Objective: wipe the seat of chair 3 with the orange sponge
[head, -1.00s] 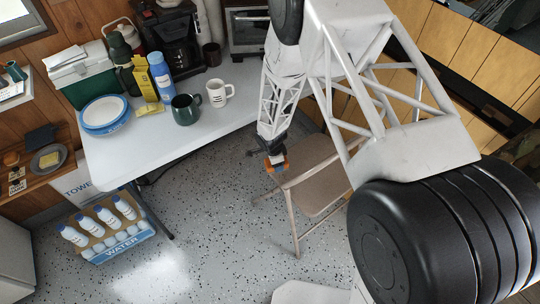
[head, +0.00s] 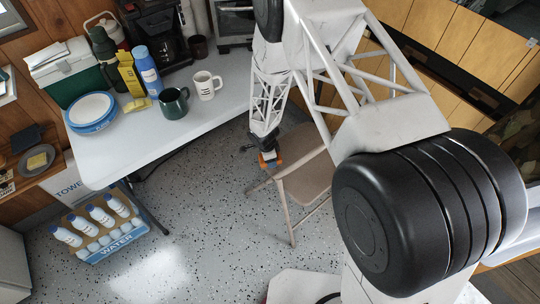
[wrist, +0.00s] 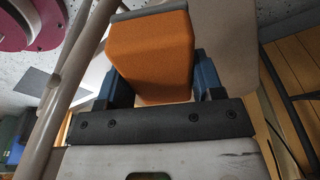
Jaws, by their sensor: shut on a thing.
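My gripper (head: 268,160) is shut on the orange sponge (wrist: 152,55), which fills the space between the two blue fingers in the wrist view. In the head view only a small part of the orange sponge (head: 272,165) shows below my arm. A tan folding chair stands under my arm, and its seat (head: 305,181) is partly hidden by my arm. The sponge is at the left edge of this chair, near its frame. I cannot tell whether the sponge touches the seat. No number shows on the chair.
A white table (head: 110,160) at the left holds a white mug (head: 206,87), a green mug (head: 173,103), plates (head: 92,109) and bottles. A crate of water bottles (head: 102,228) stands on the speckled floor. The floor left of the chair is clear.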

